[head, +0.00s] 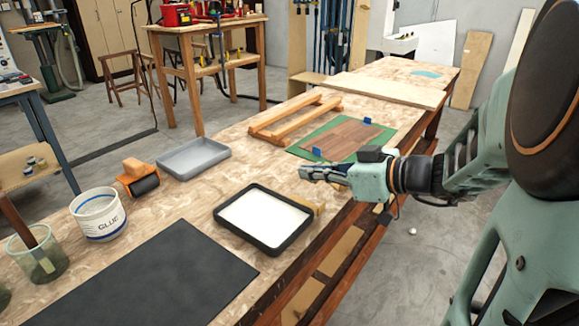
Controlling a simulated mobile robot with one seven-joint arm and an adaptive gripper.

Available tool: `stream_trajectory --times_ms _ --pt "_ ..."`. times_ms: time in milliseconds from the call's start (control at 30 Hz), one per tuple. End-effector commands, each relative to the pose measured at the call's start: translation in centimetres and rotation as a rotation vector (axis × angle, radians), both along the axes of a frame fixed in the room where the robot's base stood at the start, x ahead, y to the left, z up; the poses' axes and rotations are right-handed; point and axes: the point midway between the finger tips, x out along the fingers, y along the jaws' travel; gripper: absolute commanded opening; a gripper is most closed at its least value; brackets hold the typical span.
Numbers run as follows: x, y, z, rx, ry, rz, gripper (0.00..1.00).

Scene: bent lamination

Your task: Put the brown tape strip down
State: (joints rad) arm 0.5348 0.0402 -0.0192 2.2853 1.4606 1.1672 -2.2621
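My gripper (306,172) is over the bench, pointing left, between the black tray of white liquid and the green mat. Its fingers are seen from the side and look close together. I cannot make out whether they hold anything. I cannot clearly pick out a brown tape strip in this view. A small tan piece (318,209) shows at the right edge of the black tray, below my gripper, but I cannot tell what it is. Dark brown wood strips (340,138) lie on the green mat (304,148), with blue pieces (317,152) at two of their corners.
The black tray (225,216) holds white liquid. A grey tray (190,162), an orange roller (140,180), a glue tub (97,215) and a glass with a brush (42,262) stand to the left. A black sheet (150,280) lies in front. A wooden frame (268,132) lies behind.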

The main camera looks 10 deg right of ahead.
Motion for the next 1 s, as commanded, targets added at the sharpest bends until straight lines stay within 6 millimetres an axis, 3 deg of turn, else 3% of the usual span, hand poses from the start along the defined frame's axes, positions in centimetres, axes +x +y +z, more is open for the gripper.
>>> stream_trajectory --times_ms 67,233,1000 --pt "0.3 1.0 -1.5 0.001 0.004 0.005 0.0" --pt "0.3 0.8 -3.9 0.002 0.005 0.001 0.0" --pt "0.3 0.8 -4.8 -0.002 0.0 0.003 0.0"
